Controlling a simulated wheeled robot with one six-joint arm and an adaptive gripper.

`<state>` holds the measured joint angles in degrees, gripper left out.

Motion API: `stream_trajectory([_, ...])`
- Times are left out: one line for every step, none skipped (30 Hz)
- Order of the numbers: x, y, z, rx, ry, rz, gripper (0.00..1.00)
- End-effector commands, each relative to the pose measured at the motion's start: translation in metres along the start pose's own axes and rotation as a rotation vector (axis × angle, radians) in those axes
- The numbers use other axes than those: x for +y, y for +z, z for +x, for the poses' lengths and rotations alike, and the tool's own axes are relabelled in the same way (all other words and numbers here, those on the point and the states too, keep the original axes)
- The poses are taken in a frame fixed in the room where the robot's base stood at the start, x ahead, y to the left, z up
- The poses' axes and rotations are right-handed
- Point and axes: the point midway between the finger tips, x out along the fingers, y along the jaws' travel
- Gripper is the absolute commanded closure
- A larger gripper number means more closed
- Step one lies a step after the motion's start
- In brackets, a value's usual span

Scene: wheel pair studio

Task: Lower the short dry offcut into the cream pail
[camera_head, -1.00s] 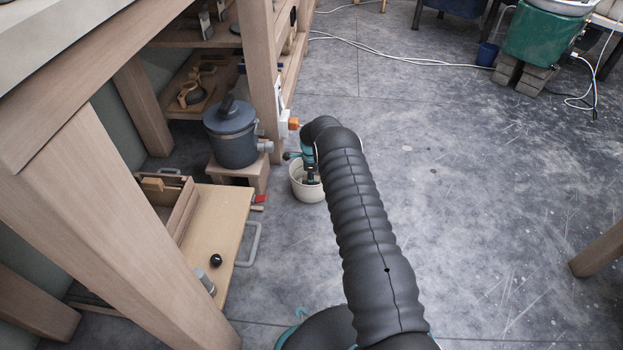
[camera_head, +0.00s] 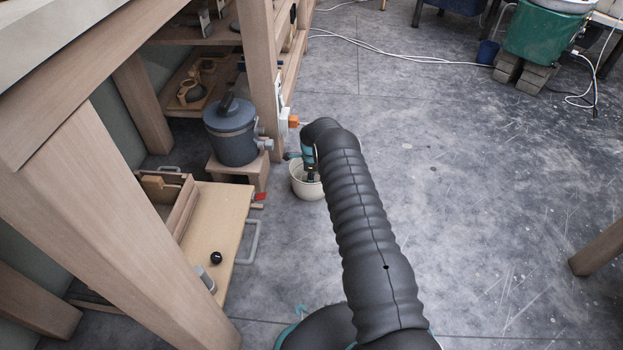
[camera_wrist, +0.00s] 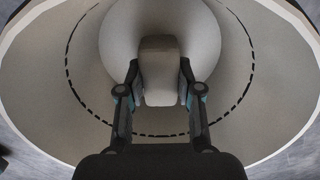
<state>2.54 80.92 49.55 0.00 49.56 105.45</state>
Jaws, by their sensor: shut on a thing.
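The cream pail (camera_head: 306,187) stands on the floor just right of the bench leg, partly covered by my arm in the head view. In the wrist view its rim and inner wall (camera_wrist: 60,110) surround my gripper, with a dashed dark line around the inside. My gripper (camera_wrist: 160,88) points down at the pail, shut on a pale block, the short offcut (camera_wrist: 158,62). The offcut sits between the two fingers, inside the pail's outline. How far it is above the pail's bottom I cannot tell. In the head view the offcut is hidden.
A dark grey lidded canister (camera_head: 232,138) stands on a wooden stool (camera_head: 240,172) left of the pail.

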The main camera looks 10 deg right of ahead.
Motion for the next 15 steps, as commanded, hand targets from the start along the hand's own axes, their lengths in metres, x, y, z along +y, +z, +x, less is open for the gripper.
stream_trajectory([-0.0002, 0.0001, 0.0005, 0.0, -0.001, 0.0, 1.0])
stream_trajectory([-0.0003, 0.0001, 0.0008, 0.0, -0.001, 0.0, 1.0])
stream_trajectory([-0.0003, 0.0001, 0.0012, 0.0, -0.001, 0.0, 1.0])
stream_trajectory([-0.0004, 0.0001, 0.0016, 0.0, -0.001, 0.0, 1.0])
stream_trajectory([-0.0004, 0.0001, 0.0019, 0.0, -0.001, 0.0, 1.0])
stream_trajectory([-0.0005, 0.0001, 0.0024, 0.0, -0.001, 0.0, 1.0])
stream_trajectory([-0.0005, 0.0001, 0.0027, 0.0, -0.001, 0.0, 1.0])
stream_trajectory([-0.0005, 0.0001, 0.003, 0.0, -0.001, 0.0, 1.0])
stream_trajectory([-0.0006, 0.0002, 0.0035, 0.0, -0.001, 0.0, 1.0])
stream_trajectory([-0.0006, 0.0002, 0.0038, 0.0, -0.001, 0.0, 1.0])
stream_trajectory([-0.0006, 0.0002, 0.0042, 0.0, -0.001, 0.0, 1.0])
stream_trajectory([-0.0006, 0.0002, 0.0047, 0.0, -0.001, 0.0, 1.0])
stream_trajectory([-0.0006, 0.0002, 0.0051, 0.0, -0.001, 0.0, 1.0])
stream_trajectory([-0.0006, 0.0002, 0.0054, 0.0, -0.001, 0.0, 1.0])
stream_trajectory([-0.0006, 0.0002, 0.006, 0.0, -0.001, 0.0, 1.0])
